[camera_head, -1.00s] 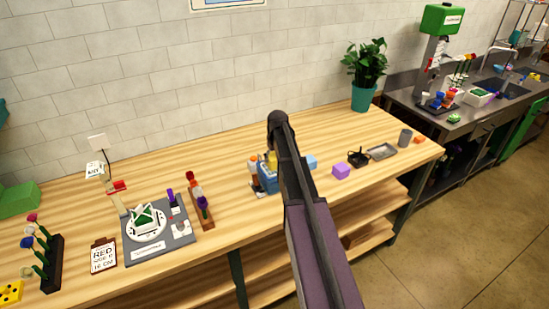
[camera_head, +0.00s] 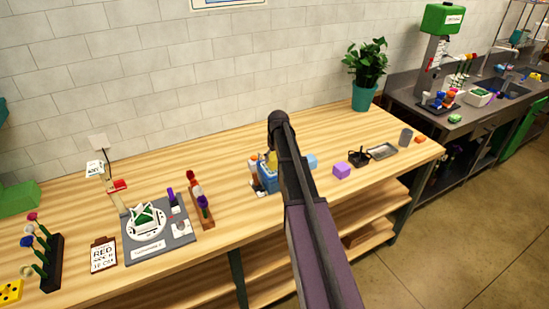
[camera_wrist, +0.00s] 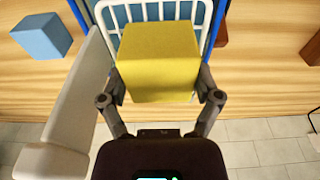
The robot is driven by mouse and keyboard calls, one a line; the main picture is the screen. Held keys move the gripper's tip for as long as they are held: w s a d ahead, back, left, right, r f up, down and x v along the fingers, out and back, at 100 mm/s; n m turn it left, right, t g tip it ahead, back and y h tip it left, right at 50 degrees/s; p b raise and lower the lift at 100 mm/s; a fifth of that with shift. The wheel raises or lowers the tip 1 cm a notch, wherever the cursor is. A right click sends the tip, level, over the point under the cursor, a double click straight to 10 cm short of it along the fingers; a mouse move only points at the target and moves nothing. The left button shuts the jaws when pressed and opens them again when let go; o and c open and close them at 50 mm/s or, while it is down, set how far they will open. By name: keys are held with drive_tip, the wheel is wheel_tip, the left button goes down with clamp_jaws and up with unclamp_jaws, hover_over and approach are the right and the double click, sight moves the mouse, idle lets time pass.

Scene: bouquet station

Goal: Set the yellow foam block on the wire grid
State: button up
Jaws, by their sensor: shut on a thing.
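The yellow foam block (camera_wrist: 158,62) is held between the two fingers of my gripper (camera_wrist: 160,82) in the wrist view. The white wire grid (camera_wrist: 208,14) shows behind the block, set against a blue holder (camera_wrist: 137,12). The block hides much of the grid, so I cannot tell whether they touch. In the head view, a bit of the yellow block (camera_head: 271,160) shows above the blue holder (camera_head: 268,180). My arm hides the gripper there.
A light blue block (camera_wrist: 41,36) and a pale grey piece (camera_wrist: 78,105) are left of the gripper in the wrist view. In the head view, a purple block (camera_head: 341,171), black holder (camera_head: 358,158) and metal tray (camera_head: 382,151) stand to the right on the wooden bench.

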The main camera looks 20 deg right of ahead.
idle(0.3)
drive_tip(key=o, duration=0.5)
drive_tip(key=shift+r, duration=0.15)
idle(0.4)
drive_tip(key=shift+r+p, duration=3.4)
drive_tip(key=shift+p, duration=0.15)
drive_tip(key=shift+g, duration=0.9)
drive_tip(key=s+a+f+b, duration=0.2)
drive_tip(key=s+a, duration=0.5)
drive_tip(key=s, duration=0.1)
drive_tip(key=s+a+f+b, duration=0.3)
drive_tip(key=s+a, duration=0.5)
drive_tip(key=s, duration=0.1)
drive_tip(key=s+a+f+b, duration=0.3)
drive_tip(key=s+a, duration=0.5)
drive_tip(key=s, duration=0.1)
drive_tip(key=shift+f, duration=0.2)
